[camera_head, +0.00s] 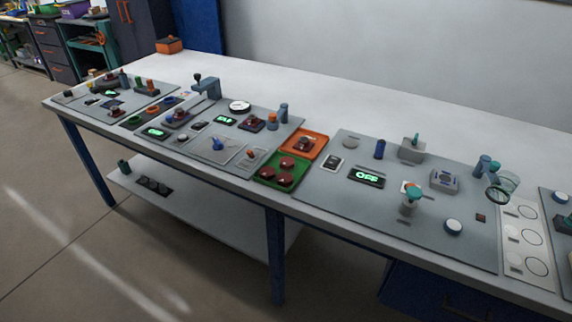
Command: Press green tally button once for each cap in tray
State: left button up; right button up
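A green tray (301,171) sits near the front edge of the long table, about mid-length. Three dark red round caps (286,162) lie in it. An orange tray (319,139) lies just behind it and holds a dark reddish piece (304,144). I cannot tell for certain which part is the green tally button. A teal-topped piece on a pale post (415,190) stands on the grey panel to the right, and another teal-topped grey block (412,148) stands farther back. Neither of my grippers is in view.
A display reading "OFF" (367,177) lies right of the trays. A clear ring stand (498,192) and a white-topped disc (453,226) are farther right. Grey panels with small devices (215,145) fill the left.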

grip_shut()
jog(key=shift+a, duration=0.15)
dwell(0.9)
